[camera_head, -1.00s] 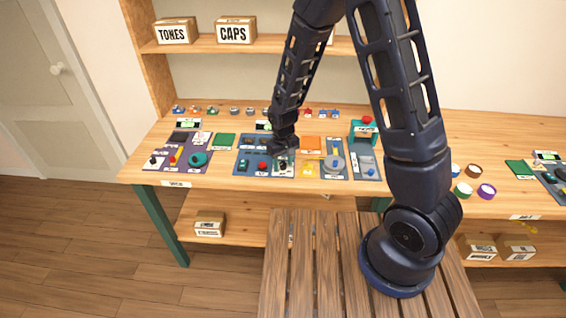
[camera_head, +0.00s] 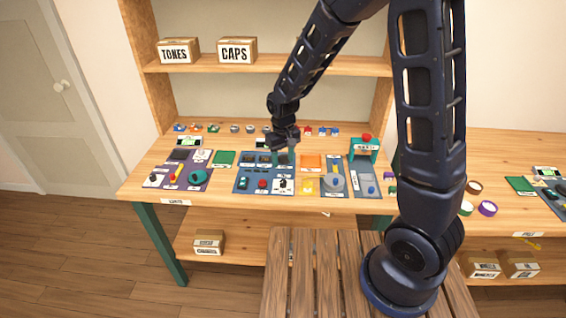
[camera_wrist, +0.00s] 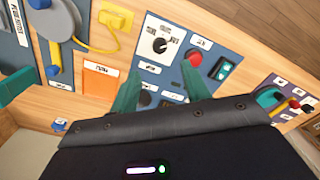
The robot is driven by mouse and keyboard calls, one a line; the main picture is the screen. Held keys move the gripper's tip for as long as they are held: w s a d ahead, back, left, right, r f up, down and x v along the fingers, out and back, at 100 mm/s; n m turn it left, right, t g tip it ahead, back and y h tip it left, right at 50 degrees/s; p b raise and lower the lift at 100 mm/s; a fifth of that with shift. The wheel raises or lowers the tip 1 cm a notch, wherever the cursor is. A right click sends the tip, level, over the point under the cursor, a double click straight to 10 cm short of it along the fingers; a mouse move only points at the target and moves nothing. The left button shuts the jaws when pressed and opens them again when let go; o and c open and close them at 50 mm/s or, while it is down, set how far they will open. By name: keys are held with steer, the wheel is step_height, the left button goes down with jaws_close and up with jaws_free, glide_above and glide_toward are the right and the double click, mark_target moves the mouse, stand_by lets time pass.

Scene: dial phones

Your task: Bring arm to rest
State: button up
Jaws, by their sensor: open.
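My gripper (camera_head: 283,155) hangs from my arm above the back part of the middle blue panel on the workbench. In the wrist view its two green fingers (camera_wrist: 159,92) stand apart with nothing between them, so it is open and empty. The blue panel (camera_wrist: 188,20) carries a black knob on a white plate (camera_wrist: 160,44), a red button (camera_wrist: 194,57) and a green rocker switch (camera_wrist: 222,68). The knob plate also shows in the head view (camera_head: 283,184), clear of the gripper. The panel's far part is partly hidden behind the gripper.
A purple panel (camera_head: 170,184) lies to the left, and an orange square (camera_head: 311,161) and a teal stand with a red top (camera_head: 364,149) lie to the right. Small parts line the bench's back. A shelf with TONES (camera_head: 178,51) and CAPS (camera_head: 236,50) boxes is above.

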stand_by(0.4)
steer(key=s+d+r+m+t, duration=0.2)
steer(key=d+r, duration=0.9)
steer(key=d, duration=0.2)
steer(key=s+d+r+m+t, duration=0.1)
steer(key=s+d+r+m, duration=0.15)
steer(key=d+r, duration=0.85)
steer(key=s+d+r+m+t, duration=0.1)
steer(key=s+d+r+m, duration=0.1)
steer(key=s+d, duration=0.6)
steer(key=shift+d+r+t, duration=0.3)
steer(key=shift+d+r, duration=0.3)
steer(key=shift+r, duration=0.15)
steer(key=shift+s+m, duration=0.1)
steer(key=shift+m, duration=0.15)
stand_by(0.6)
